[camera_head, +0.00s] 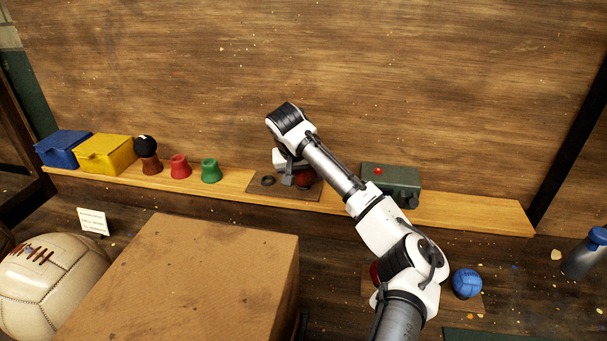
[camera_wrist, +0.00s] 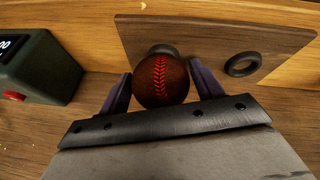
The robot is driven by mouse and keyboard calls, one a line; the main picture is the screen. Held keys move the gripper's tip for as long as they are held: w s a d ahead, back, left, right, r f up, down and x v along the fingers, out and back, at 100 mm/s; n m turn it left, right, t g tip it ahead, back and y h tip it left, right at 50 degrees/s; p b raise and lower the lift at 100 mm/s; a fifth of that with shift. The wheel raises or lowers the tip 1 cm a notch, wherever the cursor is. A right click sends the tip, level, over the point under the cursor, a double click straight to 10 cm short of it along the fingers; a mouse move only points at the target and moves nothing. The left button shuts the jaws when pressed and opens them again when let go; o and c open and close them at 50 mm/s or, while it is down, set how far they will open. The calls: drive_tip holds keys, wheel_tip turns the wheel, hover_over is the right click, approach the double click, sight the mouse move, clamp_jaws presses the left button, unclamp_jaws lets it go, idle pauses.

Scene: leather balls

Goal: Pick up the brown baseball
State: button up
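The brown baseball (camera_wrist: 160,80) with red stitching is between the two fingers of my gripper (camera_wrist: 161,84) in the wrist view. A finger lies close along each side of it; I cannot tell whether both touch it. A dark ring (camera_wrist: 162,49) on the brown board (camera_wrist: 205,45) shows just past the ball. I cannot tell whether the ball rests on it. In the head view the ball (camera_head: 306,180) shows as a dark red shape, partly hidden by my gripper (camera_head: 293,178), over the right part of the board.
A second, empty ring (camera_head: 268,181) is on the board. A green box (camera_head: 391,184) with a red button stands right of it on the shelf (camera_head: 465,213). Green (camera_head: 210,170) and red (camera_head: 180,166) cups stand left. A large cardboard box (camera_head: 190,275) is in front.

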drive_tip(key=c, duration=0.7)
drive_tip(key=shift+o, duration=0.2)
drive_tip(key=shift+r, duration=0.1)
